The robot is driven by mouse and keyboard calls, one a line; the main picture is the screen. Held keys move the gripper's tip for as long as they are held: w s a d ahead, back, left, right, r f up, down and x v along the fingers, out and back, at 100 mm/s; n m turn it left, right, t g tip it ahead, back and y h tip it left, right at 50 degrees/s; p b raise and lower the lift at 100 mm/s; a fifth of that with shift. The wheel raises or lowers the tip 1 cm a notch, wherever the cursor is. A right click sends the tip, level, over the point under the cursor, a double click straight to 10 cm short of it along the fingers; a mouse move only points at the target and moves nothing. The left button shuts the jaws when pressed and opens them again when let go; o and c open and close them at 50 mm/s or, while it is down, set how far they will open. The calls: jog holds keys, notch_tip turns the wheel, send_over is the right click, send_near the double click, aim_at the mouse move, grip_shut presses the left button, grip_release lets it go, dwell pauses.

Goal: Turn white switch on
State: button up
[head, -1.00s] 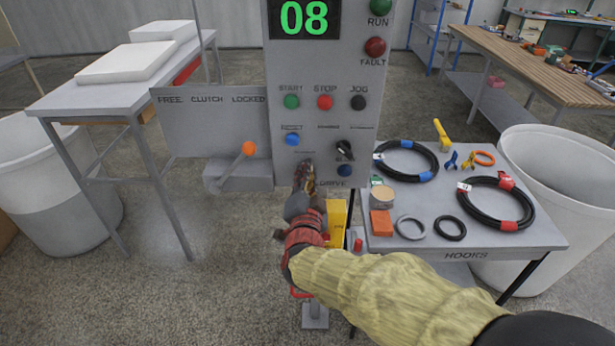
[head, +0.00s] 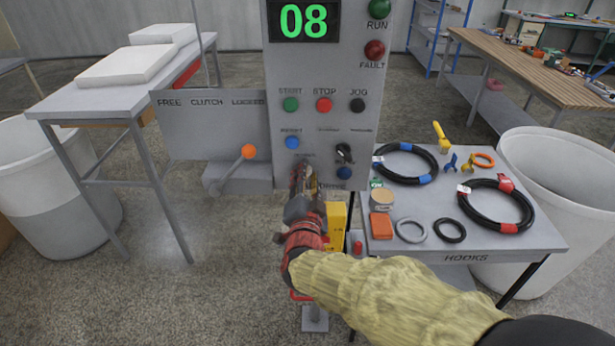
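The grey control panel (head: 325,110) stands upright in front of me. My gripper (head: 302,172) points up at its lower part, just left of the DRIVE label (head: 333,187). The gripper is small and blurred, so I cannot tell whether its fingers are open, shut or touching the panel. I cannot make out a white switch; the spot behind the gripper is hidden. A dark rotary selector (head: 343,153) with a pale mark sits right of the gripper, above a dark blue button (head: 344,172).
A lever with an orange knob (head: 248,151) sticks out left of my gripper. Green START (head: 291,104), red STOP (head: 324,105) and black JOG (head: 358,105) buttons sit higher up. A table (head: 520,235) with coiled hoses and rings stands to the right.

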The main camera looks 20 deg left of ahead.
jog(key=v, duration=1.2)
jog(key=shift+o, duration=0.3)
jog(key=shift+f, duration=0.1)
